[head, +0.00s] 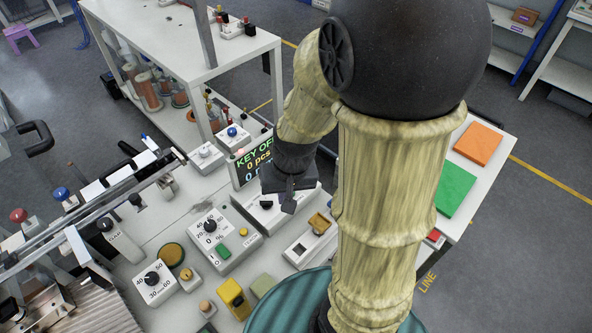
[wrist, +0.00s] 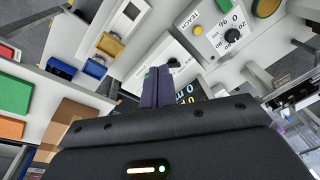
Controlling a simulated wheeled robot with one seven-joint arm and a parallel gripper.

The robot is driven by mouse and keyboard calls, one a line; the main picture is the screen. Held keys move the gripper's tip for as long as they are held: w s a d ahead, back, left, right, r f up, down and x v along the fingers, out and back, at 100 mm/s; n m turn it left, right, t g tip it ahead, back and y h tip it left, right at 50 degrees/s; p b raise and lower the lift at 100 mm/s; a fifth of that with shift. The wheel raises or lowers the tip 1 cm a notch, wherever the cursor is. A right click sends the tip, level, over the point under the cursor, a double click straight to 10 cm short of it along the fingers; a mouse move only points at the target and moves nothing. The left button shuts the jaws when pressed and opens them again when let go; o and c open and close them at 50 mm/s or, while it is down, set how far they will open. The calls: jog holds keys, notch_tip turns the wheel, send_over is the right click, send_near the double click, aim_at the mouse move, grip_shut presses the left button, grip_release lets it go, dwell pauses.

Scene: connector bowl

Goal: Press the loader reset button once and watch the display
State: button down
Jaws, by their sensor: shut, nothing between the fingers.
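The display (head: 246,172) stands upright on the bench with "KEY OF" in green, "0 pcs" below it and a partly covered third line. My gripper (head: 288,208) covers its right edge. A piece of the display (wrist: 187,96) shows beside my fingers in the wrist view. My gripper (wrist: 155,80) is shut and empty, pointing down above a white box with a black knob (head: 266,204). Any gap between fingertips and box is unclear. Blue buttons sit on white boxes behind the display (head: 232,131) and at the left (head: 61,193). I can read no loader reset label.
A dial box (head: 215,237) with green and yellow buttons stands in front of the display. Nearby are a second dial box (head: 153,281), a yellow block (head: 232,294) and a box with a brown rocker (head: 319,223). Orange (head: 477,143) and green (head: 454,188) pads lie right.

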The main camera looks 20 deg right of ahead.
jog(key=w+d+f+m+t+y+p, duration=0.2)
jog(key=w+d+m+p, duration=0.3)
jog(key=w+m, duration=0.4)
jog(key=w+d+f+m+t+y+p, duration=0.2)
jog(key=w+d+f+m+t+p, duration=0.2)
jog(key=w+m, duration=0.5)
jog(key=d, duration=0.2)
jog(key=shift+d+f+p, duration=0.15)
jog(key=shift+d+p, duration=0.25)
jog(key=shift+f, duration=0.15)
notch_tip(320, 180, down, 7)
jog(key=b, duration=0.4)
jog(key=shift+w+f, duration=0.1)
jog(key=shift+f+b, duration=0.65)
jog(key=shift+b, duration=0.3)
